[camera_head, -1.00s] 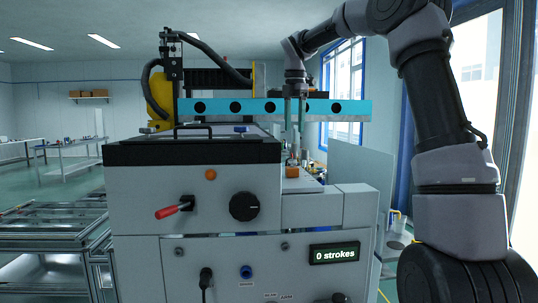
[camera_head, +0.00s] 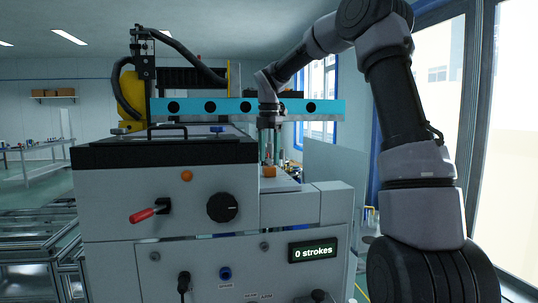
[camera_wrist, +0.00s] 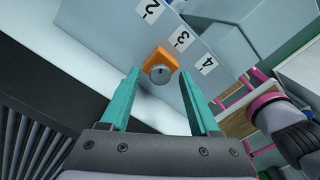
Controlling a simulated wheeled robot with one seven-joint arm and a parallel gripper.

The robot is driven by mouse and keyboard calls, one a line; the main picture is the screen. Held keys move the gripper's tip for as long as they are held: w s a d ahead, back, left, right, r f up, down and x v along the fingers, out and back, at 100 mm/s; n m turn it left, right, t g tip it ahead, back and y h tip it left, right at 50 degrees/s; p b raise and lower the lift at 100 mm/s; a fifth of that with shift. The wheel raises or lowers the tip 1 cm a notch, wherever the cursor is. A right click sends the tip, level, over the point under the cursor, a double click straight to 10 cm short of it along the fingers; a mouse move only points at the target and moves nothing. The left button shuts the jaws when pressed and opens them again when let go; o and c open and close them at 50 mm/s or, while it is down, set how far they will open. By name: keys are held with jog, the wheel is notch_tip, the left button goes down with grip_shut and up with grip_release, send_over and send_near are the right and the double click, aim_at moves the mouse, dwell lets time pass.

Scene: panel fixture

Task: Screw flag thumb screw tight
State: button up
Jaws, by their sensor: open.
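I cannot tell for sure whether this is the flag thumb screw. The orange block also shows in the head view (camera_head: 268,171), on the right part of the machine.
The machine front carries a red lever (camera_head: 142,215), a black knob (camera_head: 222,207) and a display (camera_head: 312,250) reading "0 strokes". A black-topped housing (camera_head: 165,153) stands left of the block.

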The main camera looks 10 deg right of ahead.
grip_shut()
jog(key=shift+m, duration=0.4)
jog(key=m, duration=0.5)
jog(key=shift+m, duration=0.3)
jog(key=m, duration=1.2)
jog(key=shift+m, duration=0.3)
jog(key=m, duration=0.5)
jog(key=shift+m, duration=0.3)
